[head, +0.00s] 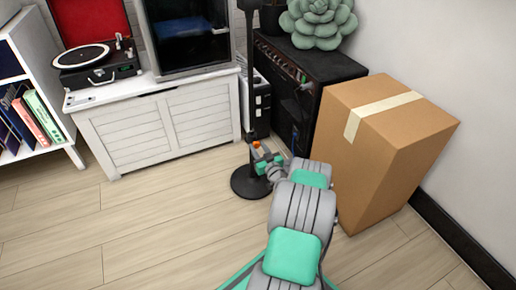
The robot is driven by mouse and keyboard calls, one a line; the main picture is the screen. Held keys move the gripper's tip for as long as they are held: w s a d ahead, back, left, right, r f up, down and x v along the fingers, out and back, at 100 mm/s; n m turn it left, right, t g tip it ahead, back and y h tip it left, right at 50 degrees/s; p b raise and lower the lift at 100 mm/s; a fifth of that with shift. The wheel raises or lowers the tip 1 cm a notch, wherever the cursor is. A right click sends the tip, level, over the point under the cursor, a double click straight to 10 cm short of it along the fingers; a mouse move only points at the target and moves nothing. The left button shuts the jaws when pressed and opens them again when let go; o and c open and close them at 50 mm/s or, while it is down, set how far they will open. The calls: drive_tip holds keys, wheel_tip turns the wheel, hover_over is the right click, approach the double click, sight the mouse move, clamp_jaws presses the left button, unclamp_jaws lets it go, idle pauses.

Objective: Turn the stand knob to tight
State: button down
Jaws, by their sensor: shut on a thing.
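The black stand has a thin upright pole (249,75) and a round flat base (241,185) on the floor. A small orange spot, which looks like the stand knob (256,145), shows low on the pole at my gripper. My gripper (258,151) is at the pole, shut on the knob. The fingers are small in the view and cover much of the knob. I cannot tell the knob's turn angle.
A tall cardboard box (385,140) stands close to the right of my arm. A black amplifier (300,85) with a green plant (318,22) on top is behind the stand. A white cabinet (150,130) stands to the left. The wooden floor (140,225) at front left is clear.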

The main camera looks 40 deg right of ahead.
drive_tip(key=m, duration=0.6)
drive_tip(key=shift+m, duration=0.3)
drive_tip(key=m, duration=0.3)
drive_tip(key=shift+m, duration=0.3)
drive_tip(key=m, duration=0.3)
drive_tip(key=shift+f+m, duration=0.1)
drive_tip(key=shift+m, duration=0.2)
drive_tip(key=m, duration=0.3)
drive_tip(key=shift+m, duration=0.3)
drive_tip(key=m, duration=0.3)
drive_tip(key=shift+d+m, duration=0.1)
drive_tip(key=shift+m, duration=0.3)
drive_tip(key=m, duration=0.5)
drive_tip(key=shift+f+m, duration=0.1)
drive_tip(key=shift+m, duration=0.3)
drive_tip(key=c, duration=1)
unclamp_jaws()
